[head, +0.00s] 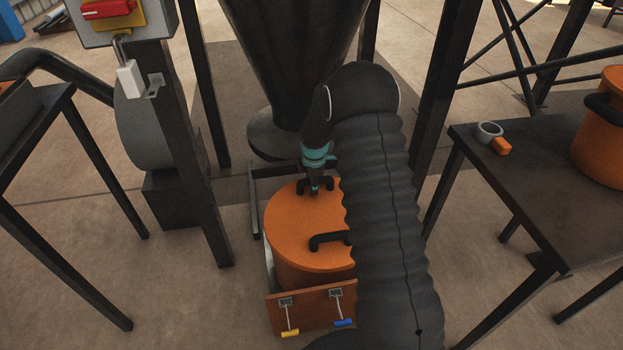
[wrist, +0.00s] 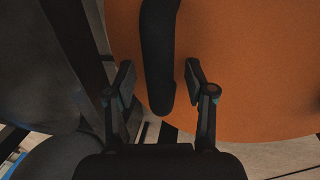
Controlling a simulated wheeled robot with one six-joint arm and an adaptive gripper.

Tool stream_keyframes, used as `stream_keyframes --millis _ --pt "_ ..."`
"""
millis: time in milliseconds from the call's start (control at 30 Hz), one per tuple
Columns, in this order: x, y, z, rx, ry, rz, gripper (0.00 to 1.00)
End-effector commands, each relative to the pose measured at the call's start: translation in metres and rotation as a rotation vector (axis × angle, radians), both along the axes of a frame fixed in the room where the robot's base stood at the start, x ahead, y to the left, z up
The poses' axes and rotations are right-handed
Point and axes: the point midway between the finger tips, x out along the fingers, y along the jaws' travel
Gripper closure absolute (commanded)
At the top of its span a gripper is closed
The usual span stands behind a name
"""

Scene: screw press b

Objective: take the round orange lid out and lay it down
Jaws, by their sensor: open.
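The round orange lid (head: 300,221) sits on top of an orange drum in the middle of the head view. It has two black handles: a near one (head: 328,240), and a far one (head: 303,186) at my gripper. My arm hides the lid's right part. My gripper (head: 315,190) points down at the far handle. In the wrist view my gripper (wrist: 158,82) is open, with one finger on each side of a black handle (wrist: 160,60). The orange lid (wrist: 240,60) fills the right of that view. I cannot tell whether the fingers touch the handle.
A dark hopper (head: 291,60) hangs just behind the drum. A post with a control box (head: 110,22) stands left. That table's front part is bare.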

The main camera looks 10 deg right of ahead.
Motion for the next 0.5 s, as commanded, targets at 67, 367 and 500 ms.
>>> stream_keyframes --millis 67,367,500 --pt "0.0001 0.0000 -0.0001 0.000 0.000 0.000 0.45" --pt "0.0001 0.0001 0.0001 0.000 0.000 0.000 0.88" --pt "0.0000 0.0001 0.0001 0.000 0.000 0.000 1.00"
